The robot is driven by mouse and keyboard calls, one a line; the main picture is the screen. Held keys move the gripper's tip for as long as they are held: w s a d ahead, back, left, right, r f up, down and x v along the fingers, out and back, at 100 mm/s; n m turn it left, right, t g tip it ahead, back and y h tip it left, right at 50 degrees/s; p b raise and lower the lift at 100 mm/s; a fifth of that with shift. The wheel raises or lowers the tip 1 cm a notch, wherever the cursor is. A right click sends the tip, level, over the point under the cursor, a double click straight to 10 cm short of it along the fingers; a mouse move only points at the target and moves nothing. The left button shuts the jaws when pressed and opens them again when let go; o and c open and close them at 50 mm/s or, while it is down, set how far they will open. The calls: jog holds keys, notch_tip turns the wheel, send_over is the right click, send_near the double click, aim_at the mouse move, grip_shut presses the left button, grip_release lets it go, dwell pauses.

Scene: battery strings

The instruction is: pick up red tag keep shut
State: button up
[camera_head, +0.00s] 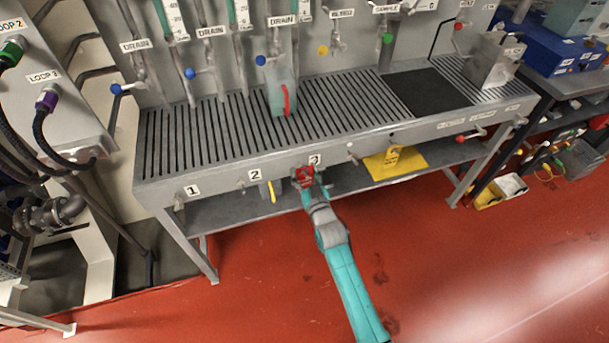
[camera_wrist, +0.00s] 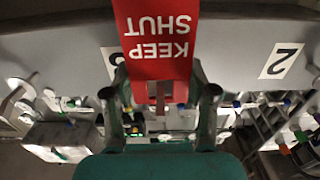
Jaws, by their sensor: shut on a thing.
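The red tag (camera_wrist: 158,40) fills the top middle of the wrist view, with white "KEEP SHUT" lettering upside down. My gripper (camera_wrist: 160,95) is shut on the tag's lower end, with a dark finger on each side. In the head view the red tag (camera_head: 304,175) shows small at the tip of my gripper (camera_head: 307,184), in front of the bench's front face by the label 3. The tag partly covers the label 3 in the wrist view. Whether the tag touches the bench or a valve behind it cannot be told.
The slatted metal bench (camera_head: 330,160) stands ahead, with labels 1 and 2 to the left of my gripper. A yellow tray (camera_head: 410,168) with a yellow sign lies on the lower shelf to the right. A clear container with a red handle (camera_head: 283,98) stands on the slats. The red floor in front is clear.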

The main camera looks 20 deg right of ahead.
jog(key=shift+r, duration=0.55)
jog(key=s, duration=1.8)
notch_tip(320, 180, down, 15)
jog(key=w, duration=0.1)
jog(key=shift+w+f, duration=0.2)
jog(key=shift+w, duration=0.1)
